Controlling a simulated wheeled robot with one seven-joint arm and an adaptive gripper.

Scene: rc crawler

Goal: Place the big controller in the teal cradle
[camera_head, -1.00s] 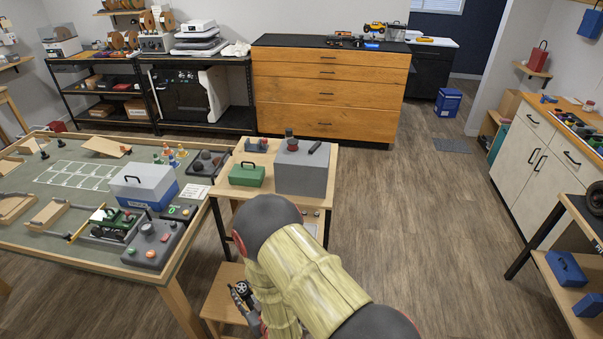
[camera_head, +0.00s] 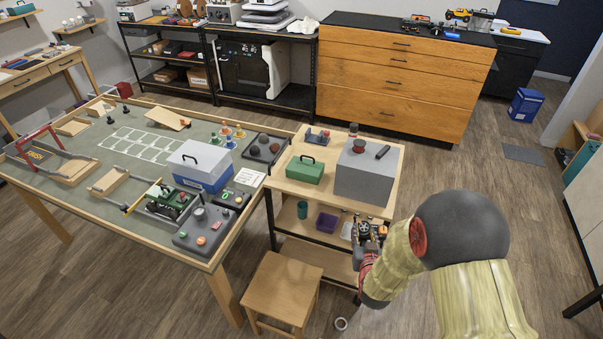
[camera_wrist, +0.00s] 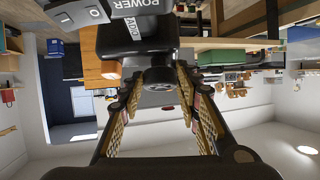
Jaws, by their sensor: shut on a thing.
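My gripper (camera_head: 367,243) is in front of the right side of the small wooden stand, below its top. It is shut on a dark controller (camera_head: 364,229) with a round black wheel and a small orange part. In the wrist view, the black controller (camera_wrist: 150,48) sits between the fingers (camera_wrist: 160,100), with a grey block marked POWER at the top. I cannot pick out a teal cradle for certain. A small teal cup-like thing (camera_head: 302,209) stands on the stand's middle shelf, beside a purple bin (camera_head: 327,222).
The stand's top (camera_head: 285,183) holds a green toolbox (camera_head: 305,170) and a large grey box (camera_head: 367,172). A wooden stool (camera_head: 283,285) stands in front. The track table (camera_head: 110,207) is at left. A tape-like ring (camera_head: 341,323) lies on the floor. Floor at right is mostly clear.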

